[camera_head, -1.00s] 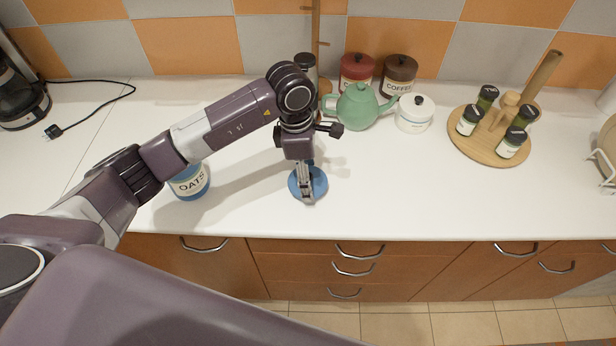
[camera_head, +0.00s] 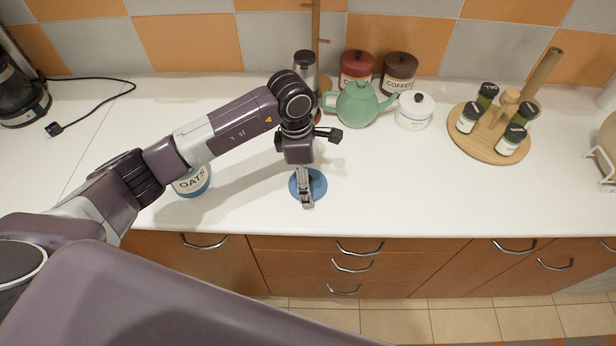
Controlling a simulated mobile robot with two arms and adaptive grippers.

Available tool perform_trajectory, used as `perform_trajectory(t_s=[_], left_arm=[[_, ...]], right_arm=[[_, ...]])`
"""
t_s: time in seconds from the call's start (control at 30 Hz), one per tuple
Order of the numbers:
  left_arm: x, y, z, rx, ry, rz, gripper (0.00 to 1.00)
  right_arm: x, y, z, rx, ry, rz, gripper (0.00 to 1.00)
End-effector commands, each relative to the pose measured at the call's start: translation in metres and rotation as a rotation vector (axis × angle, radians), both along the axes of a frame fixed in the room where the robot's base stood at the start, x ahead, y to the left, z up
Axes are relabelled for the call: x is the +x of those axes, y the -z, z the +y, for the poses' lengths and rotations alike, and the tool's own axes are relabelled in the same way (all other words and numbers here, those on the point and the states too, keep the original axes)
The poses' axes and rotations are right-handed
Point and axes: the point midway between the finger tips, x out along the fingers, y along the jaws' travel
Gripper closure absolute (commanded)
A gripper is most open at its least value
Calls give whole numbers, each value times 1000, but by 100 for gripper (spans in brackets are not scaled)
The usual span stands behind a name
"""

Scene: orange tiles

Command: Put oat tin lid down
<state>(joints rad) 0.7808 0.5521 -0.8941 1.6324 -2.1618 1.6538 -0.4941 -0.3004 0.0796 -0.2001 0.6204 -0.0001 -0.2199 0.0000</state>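The blue oat tin lid (camera_head: 319,189) is flat, or nearly so, at the counter's front part, left of the picture's middle. My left gripper (camera_head: 306,190) points down over it and covers its middle. The fingers overlap the lid's knob area, and I cannot tell whether they are closed on it. The lid looks to be at the counter surface, but any small gap is hidden. The oat tin (camera_head: 193,184), blue and white with an OATS label, stands left of the lid, partly behind my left arm. My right gripper is not in view.
A green teapot (camera_head: 358,105), red canister (camera_head: 357,72), coffee canister (camera_head: 399,74) and white sugar pot (camera_head: 414,111) stand behind, to the right. A round wooden rack (camera_head: 484,151) holds several jars. The white counter (camera_head: 400,190) right of the lid is clear.

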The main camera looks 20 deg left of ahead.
Motion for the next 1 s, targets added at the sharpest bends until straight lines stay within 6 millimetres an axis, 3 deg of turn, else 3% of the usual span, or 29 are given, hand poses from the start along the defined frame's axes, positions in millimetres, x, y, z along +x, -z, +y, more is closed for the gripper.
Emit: perform_trajectory(t_s=[0.07,0.17,0.6,0.8,1.0], left_arm=[[0,-5,0,0,0,0,14],[2,-15,2,-1,0,-5,14],[-2,-103,12,-1,1,-4,14],[-3,-119,14,-1,0,-1,14],[-4,-122,14,0,0,0,14]], right_arm=[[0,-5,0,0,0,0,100],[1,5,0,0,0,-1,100],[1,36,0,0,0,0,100],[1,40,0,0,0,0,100],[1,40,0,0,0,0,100]])
